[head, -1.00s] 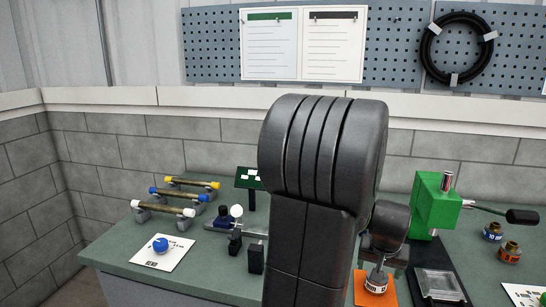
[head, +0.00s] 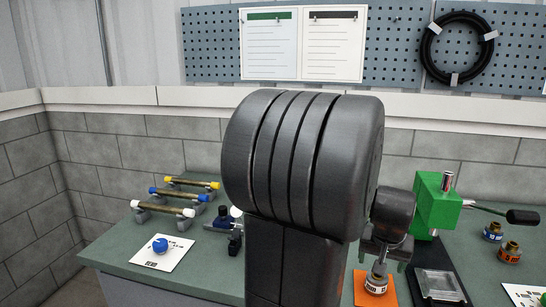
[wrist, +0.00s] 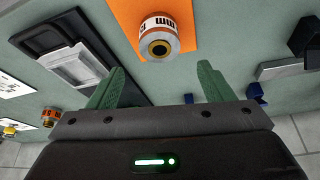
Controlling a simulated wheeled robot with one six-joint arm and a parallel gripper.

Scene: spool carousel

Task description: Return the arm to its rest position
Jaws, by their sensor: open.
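My gripper (wrist: 160,82) shows in the wrist view with its two green fingers apart and nothing between them. A small spool (wrist: 158,38) with a white and orange label stands on an orange mat (wrist: 192,18), beyond the fingertips and apart from them. In the head view the spool (head: 376,281) stands upright on the mat (head: 361,290), just below my gripper (head: 380,258). My own dark arm fills the middle of the head view and hides part of the bench.
A green machine (head: 436,204) with a lever stands right of my arm, near a dark tray (head: 438,284). Two small spools (head: 493,232) (head: 510,252) sit farther right. At left are capped rods (head: 165,209) on holders and a blue ball (head: 160,245) on a white card.

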